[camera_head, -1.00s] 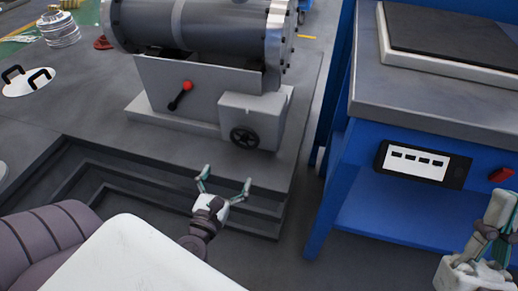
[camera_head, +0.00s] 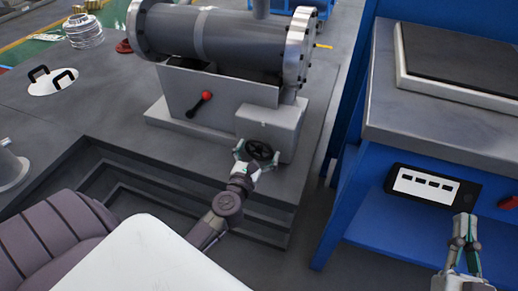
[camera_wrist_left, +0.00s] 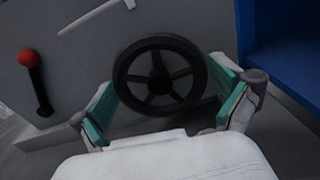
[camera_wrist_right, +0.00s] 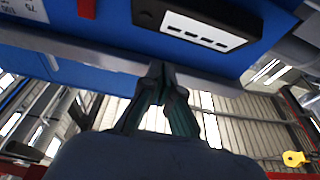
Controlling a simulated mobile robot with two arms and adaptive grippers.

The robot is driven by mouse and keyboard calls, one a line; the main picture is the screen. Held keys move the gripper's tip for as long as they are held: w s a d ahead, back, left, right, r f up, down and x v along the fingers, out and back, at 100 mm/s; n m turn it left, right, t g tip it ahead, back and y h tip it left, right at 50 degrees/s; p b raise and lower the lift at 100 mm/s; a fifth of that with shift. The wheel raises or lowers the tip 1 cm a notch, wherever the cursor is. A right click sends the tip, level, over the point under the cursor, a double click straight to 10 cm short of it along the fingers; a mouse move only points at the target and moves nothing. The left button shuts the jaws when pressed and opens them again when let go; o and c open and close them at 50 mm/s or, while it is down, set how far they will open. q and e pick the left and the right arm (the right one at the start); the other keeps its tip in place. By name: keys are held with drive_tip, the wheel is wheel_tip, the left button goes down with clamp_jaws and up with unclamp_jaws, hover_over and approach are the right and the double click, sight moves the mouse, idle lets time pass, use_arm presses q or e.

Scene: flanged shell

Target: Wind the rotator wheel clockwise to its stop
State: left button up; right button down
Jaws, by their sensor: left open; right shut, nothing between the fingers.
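The black spoked rotator wheel (camera_head: 259,151) is on the front of a grey box below the flanged shell (camera_head: 222,38). My left gripper (camera_head: 254,158) is open at the wheel. In the left wrist view the wheel (camera_wrist_left: 160,76) lies ahead, between the two spread fingers (camera_wrist_left: 168,110), one at each side of its lower part. I cannot tell whether they touch the rim. My right gripper (camera_head: 465,226) is shut and empty in front of the blue bench; it also shows in the right wrist view (camera_wrist_right: 157,72).
A red-knobbed lever (camera_head: 200,103) is left of the wheel box. A blue bench (camera_head: 375,150) with a white switch panel (camera_head: 424,185) stands to the right. A stepped recess (camera_head: 135,185) lies in front of the shell's base. A handled white plate (camera_head: 52,81) is at the left.

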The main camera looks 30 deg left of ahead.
use_arm(q)
drive_tip(key=c, duration=0.9)
drive_tip(key=shift+o, duration=0.2)
